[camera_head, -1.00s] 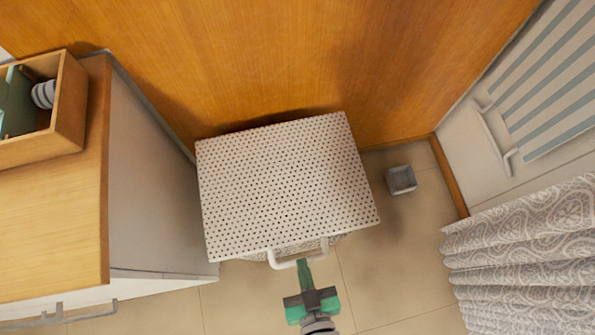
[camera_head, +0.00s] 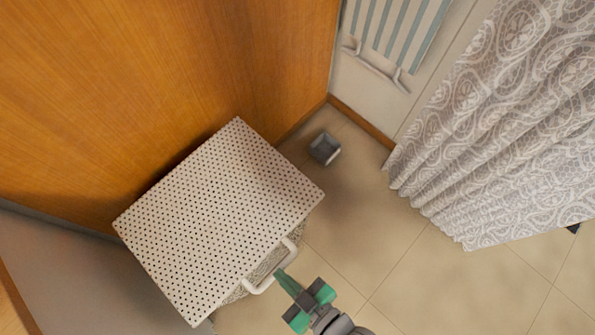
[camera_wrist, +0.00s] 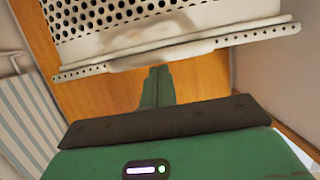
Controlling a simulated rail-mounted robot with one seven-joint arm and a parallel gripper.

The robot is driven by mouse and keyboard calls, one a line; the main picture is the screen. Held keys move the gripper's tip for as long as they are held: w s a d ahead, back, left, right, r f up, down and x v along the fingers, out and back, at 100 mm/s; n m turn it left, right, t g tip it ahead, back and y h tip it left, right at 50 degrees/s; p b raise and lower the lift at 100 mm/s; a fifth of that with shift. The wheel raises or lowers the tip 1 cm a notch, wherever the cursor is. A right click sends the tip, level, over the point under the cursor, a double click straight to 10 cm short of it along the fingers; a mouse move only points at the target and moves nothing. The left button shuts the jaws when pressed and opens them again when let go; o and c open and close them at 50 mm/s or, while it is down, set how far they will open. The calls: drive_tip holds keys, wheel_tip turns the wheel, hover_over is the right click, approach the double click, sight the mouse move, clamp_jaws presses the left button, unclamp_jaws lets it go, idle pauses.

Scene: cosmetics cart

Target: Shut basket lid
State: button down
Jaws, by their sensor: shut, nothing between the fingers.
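The basket lid (camera_head: 220,220) is a pale square panel with many small dark holes. It lies over the top of the basket (camera_head: 291,247), whose body shows only in part below the front edge. A white handle (camera_head: 260,288) sticks out from that edge. My green gripper (camera_head: 281,274) is shut and empty, its tip at the handle; I cannot tell whether they touch. In the wrist view the shut fingers (camera_wrist: 157,72) point at the lid's edge, with the perforated lid (camera_wrist: 110,22) above them. I cannot tell whether the lid is fully down.
A wooden panel (camera_head: 150,90) stands behind the basket. A small grey bin (camera_head: 324,149) is on the floor near the corner. A patterned curtain (camera_head: 490,130) hangs at the right, beside a striped towel (camera_head: 400,35). The tiled floor (camera_head: 430,290) at lower right is clear.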

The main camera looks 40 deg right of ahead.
drive_tip(key=f, duration=0.1)
drive_tip(key=s+f, duration=0.1)
drive_tip(key=f+g, duration=0.1)
drive_tip(key=shift+s+f, duration=0.25)
drive_tip(key=shift+f, duration=0.05)
wheel_tip(320, 180, up, 8)
drive_tip(key=p, duration=0.6)
drive_tip(key=s+d+f+t, duration=0.1)
drive_tip(key=s+f, duration=0.4)
drive_tip(key=s, duration=0.2)
drive_tip(key=shift+s+f, duration=0.35)
drive_tip(key=shift+s, duration=0.05)
drive_tip(key=shift+d, duration=0.15)
